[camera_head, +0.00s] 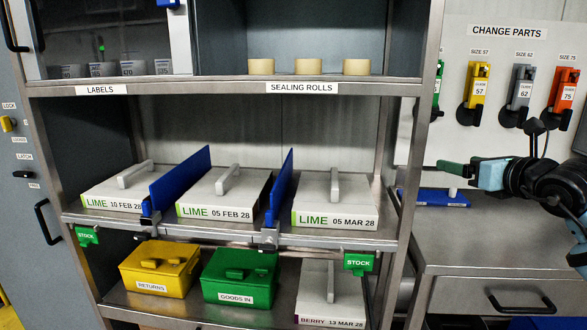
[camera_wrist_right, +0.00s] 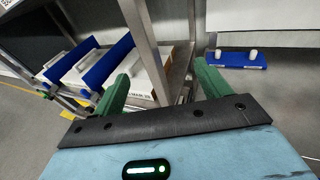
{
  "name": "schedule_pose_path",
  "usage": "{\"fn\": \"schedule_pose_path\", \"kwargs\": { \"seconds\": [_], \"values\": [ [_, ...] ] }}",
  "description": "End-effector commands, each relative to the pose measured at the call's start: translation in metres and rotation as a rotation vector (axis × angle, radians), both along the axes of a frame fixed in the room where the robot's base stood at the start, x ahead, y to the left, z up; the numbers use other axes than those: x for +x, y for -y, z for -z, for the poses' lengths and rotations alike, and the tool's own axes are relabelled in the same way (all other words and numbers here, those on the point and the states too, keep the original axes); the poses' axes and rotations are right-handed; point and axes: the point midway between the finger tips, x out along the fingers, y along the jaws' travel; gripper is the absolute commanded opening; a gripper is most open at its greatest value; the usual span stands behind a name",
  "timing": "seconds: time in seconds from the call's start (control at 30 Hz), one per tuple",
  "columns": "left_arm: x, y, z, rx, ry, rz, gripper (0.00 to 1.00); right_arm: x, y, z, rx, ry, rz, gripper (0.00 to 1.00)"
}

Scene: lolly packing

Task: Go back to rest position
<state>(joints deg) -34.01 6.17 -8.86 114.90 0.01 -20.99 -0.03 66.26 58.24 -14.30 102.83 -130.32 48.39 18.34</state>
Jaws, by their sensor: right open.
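My right gripper (camera_head: 450,168) reaches in from the right in the head view, with green fingers on a light blue body. It is raised in front of the change parts panel, right of the shelf rack. In the right wrist view its two green fingers (camera_wrist_right: 161,72) stand apart with nothing held between them. My left gripper is in neither view.
A steel shelf rack (camera_head: 230,86) holds white LIME boxes (camera_head: 336,198), blue dividers, a yellow returns box (camera_head: 160,268) and a green goods-in box (camera_head: 240,276). A blue tray (camera_head: 433,197) lies on the steel bench (camera_head: 480,240). Coloured guides (camera_head: 476,86) hang above.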

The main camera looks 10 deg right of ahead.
Motion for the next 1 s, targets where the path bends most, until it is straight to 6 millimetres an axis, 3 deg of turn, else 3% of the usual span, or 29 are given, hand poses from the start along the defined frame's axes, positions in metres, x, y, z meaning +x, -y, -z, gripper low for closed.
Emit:
{"fn": "schedule_pose_path", "kwargs": {
  "seconds": [0.03, 0.2, 0.43, 0.6, 0.73, 0.87, 1.0],
  "values": [
    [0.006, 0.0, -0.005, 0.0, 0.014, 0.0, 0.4, 0.001, -0.023, 0.025, 0.065, -0.034, -0.069, 0.76],
    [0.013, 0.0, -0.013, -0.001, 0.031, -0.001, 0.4, -0.012, -0.098, 0.101, 0.361, -0.137, -0.285, 0.76],
    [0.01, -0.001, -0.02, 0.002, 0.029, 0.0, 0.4, -0.056, -0.17, 0.179, 0.871, -0.253, -0.427, 0.76],
    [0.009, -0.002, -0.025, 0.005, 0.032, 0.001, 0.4, -0.093, -0.196, 0.225, 1.281, -0.32, -0.392, 0.76],
    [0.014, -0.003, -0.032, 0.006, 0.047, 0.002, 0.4, -0.123, -0.202, 0.263, 1.595, -0.358, -0.28, 0.76],
    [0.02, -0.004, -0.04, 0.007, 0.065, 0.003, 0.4, -0.157, -0.201, 0.306, 1.892, -0.388, -0.096, 0.76],
    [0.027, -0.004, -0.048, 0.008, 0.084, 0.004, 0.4, -0.204, -0.199, 0.36, 2.18, -0.413, 0.179, 0.76]
  ]
}}
